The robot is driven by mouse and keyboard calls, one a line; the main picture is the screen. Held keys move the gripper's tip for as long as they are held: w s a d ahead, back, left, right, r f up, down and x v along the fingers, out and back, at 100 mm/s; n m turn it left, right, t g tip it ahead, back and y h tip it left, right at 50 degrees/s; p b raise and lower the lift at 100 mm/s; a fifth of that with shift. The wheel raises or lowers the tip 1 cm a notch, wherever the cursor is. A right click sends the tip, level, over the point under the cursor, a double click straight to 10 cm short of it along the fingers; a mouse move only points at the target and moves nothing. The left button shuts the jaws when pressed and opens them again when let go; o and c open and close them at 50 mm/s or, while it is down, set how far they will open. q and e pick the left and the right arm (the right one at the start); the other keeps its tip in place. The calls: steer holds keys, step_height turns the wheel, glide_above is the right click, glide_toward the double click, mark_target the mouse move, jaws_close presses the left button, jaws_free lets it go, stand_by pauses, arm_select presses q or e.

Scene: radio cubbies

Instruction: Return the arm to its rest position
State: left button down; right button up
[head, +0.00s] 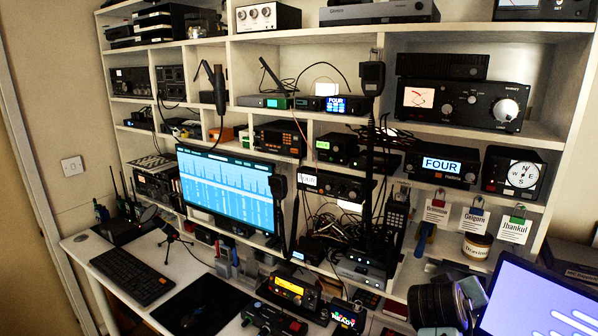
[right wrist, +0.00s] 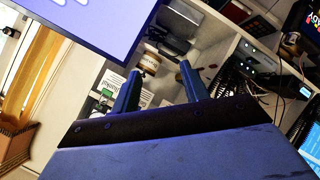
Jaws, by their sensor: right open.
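My right arm shows at the lower right of the head view as a dark rounded wrist with a grey-blue gripper (head: 466,300) beside the large tilted screen (head: 540,305). In the right wrist view the two blue fingers of my right gripper (right wrist: 160,68) stand apart, with nothing held between them. A small jar with a light label (right wrist: 148,63) shows beyond the fingers; I cannot tell its distance from them. In the head view a jar (head: 476,246) stands on the shelf above my gripper. My left gripper is in neither view.
White cubby shelves (head: 410,135) full of radios rise behind the desk. Three paper tags hang at the right, one reading Ibankul (head: 515,230). A blue monitor (head: 228,190), keyboard (head: 132,275) and microphone (head: 170,230) occupy the desk. A cluster of cables hangs mid-shelf.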

steer(key=s+a+f+g+y, duration=0.1)
steer(key=s+a+f+y, duration=0.1)
steer(key=s+f, duration=0.5)
steer(key=s+a+f+g+y, duration=0.1)
steer(key=s+a+f+y, duration=0.15)
steer(key=s+f, duration=0.5)
steer(key=s+a+f+n+g+y, duration=0.1)
steer(key=s+a+n+g+y, duration=0.25)
steer(key=s, duration=1.25)
step_height(320, 180, down, 30)
steer(key=s+a+m+b, duration=0.2)
steer(key=b, duration=0.3)
steer(key=s+d+f+g+b, duration=0.1)
steer(key=s+d+f+b, duration=0.2)
steer(key=s+f, duration=1.3)
step_height(320, 180, down, 3)
steer(key=shift+r+g+b, duration=0.15)
steer(key=shift+g+b, duration=0.2)
steer(key=shift+b, duration=0.05)
steer(key=shift+s+n, duration=0.1)
steer(key=shift+n, duration=0.15)
